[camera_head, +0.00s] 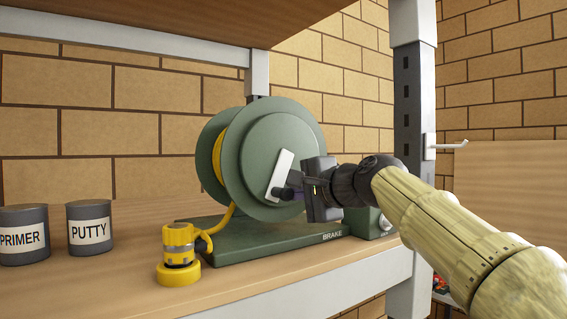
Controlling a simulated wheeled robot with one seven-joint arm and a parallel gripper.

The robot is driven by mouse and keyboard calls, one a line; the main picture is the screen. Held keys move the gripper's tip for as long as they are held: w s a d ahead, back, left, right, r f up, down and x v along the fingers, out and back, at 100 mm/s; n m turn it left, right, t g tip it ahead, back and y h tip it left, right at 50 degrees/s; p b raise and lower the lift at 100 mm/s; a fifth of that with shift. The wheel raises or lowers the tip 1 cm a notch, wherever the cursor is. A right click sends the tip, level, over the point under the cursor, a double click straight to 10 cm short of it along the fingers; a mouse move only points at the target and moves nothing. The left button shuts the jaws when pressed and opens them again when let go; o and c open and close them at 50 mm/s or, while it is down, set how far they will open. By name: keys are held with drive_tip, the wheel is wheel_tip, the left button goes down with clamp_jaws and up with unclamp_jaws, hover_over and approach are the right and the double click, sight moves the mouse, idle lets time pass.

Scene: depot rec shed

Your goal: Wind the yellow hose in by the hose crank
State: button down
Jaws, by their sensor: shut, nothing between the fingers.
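A green hose reel (277,150) stands on a green base plate (240,246) on the wooden shelf. The yellow hose (217,158) is wound between its discs, and a short length runs down to a yellow nozzle end (179,246) standing on the shelf. The hose crank (281,173) is a pale arm on the reel's front disc, tilted with its upper end to the right. My gripper (285,192) is at the lower end of the crank, fingers shut with nothing between them.
Cans marked PRIMER (23,235) and PUTTY (90,228) stand at the left. The base is marked BRAKE at its front right, beside a green box with a knob (385,223). A grey shelf post (414,120) with a hook (447,147) rises right of the reel. A shelf board (150,14) hangs above.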

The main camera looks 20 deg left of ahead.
drive_tip(key=shift+s+a+r, duration=0.15)
drive_tip(key=shift+s+a, duration=0.4)
drive_tip(key=shift+s, duration=0.2)
drive_tip(key=shift+w, duration=0.15)
drive_tip(key=shift+s+a+r+p, duration=0.25)
drive_tip(key=shift+s+r+p, duration=0.05)
drive_tip(key=shift+s+p, duration=0.1)
drive_tip(key=shift+s+a+r, duration=0.15)
drive_tip(key=shift+s+a, duration=0.25)
drive_tip(key=shift+s, duration=0.05)
